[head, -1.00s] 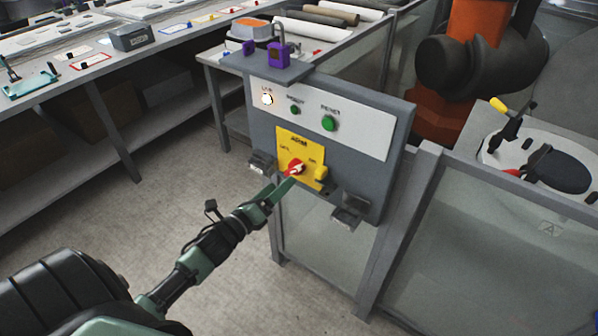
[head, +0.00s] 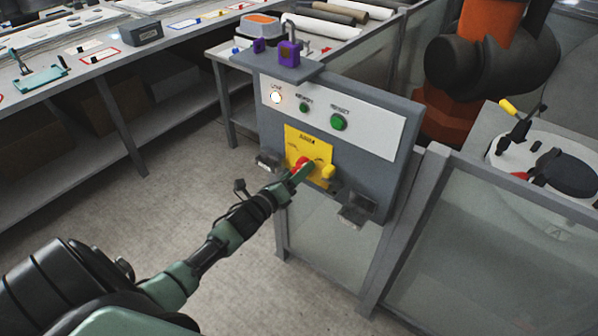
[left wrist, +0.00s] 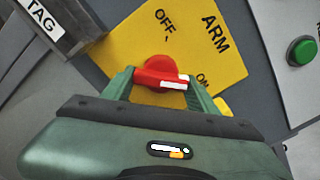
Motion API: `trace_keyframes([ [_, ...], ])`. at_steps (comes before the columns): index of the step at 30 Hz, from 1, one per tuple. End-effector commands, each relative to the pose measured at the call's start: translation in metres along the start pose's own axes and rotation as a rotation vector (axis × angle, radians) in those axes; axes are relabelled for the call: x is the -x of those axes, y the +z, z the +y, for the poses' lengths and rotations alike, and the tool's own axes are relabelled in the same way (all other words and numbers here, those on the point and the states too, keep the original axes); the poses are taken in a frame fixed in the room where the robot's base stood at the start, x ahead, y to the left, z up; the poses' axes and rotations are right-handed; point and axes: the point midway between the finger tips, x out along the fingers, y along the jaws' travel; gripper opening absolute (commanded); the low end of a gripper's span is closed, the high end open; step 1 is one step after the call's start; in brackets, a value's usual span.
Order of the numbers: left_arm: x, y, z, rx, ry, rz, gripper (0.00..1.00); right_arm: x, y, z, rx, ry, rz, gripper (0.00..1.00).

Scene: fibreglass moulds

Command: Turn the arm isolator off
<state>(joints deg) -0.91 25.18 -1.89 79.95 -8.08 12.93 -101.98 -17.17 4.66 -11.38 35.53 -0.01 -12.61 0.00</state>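The arm isolator is a red rotary knob (head: 301,162) on a yellow plate (head: 322,149) marked ARM, on a grey control box. In the left wrist view the red knob (left wrist: 158,73) has its white mark pointing right, towards ON; OFF is printed above it. My left gripper (head: 304,172) is at the knob, partly hiding it in the head view. In the wrist view its two green fingers (left wrist: 162,80) stand apart, one at each side of the knob; firm contact cannot be told. My right gripper is not in view.
The box's white panel (head: 370,138) has a lit lamp (head: 277,97) and two green buttons. A yellow tab (head: 328,172) sits right of the knob. Purple padlocks (head: 289,53) are on top. Grey holders (head: 357,213) jut out below.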

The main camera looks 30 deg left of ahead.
Motion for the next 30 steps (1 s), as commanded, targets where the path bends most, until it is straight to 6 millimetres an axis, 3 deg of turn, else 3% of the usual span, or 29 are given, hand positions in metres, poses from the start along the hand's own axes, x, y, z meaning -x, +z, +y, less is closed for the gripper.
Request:
trace_keyframes([
  [1, 0.0002, -0.0002, 0.0002, 0.000, 0.001, 0.000, 0.25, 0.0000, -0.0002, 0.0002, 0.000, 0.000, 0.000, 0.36],
  [2, 0.0002, -0.0002, 0.0002, 0.000, 0.001, 0.000, 0.18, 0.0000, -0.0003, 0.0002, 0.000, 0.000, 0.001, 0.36],
  [14, 0.0003, 0.0000, -0.0002, 0.077, 0.001, 0.000, 0.18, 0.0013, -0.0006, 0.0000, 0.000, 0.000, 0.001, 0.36],
  [30, 0.0004, 0.0008, -0.0025, 0.537, 0.002, 0.000, 0.18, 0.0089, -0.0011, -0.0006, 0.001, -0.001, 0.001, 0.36],
])
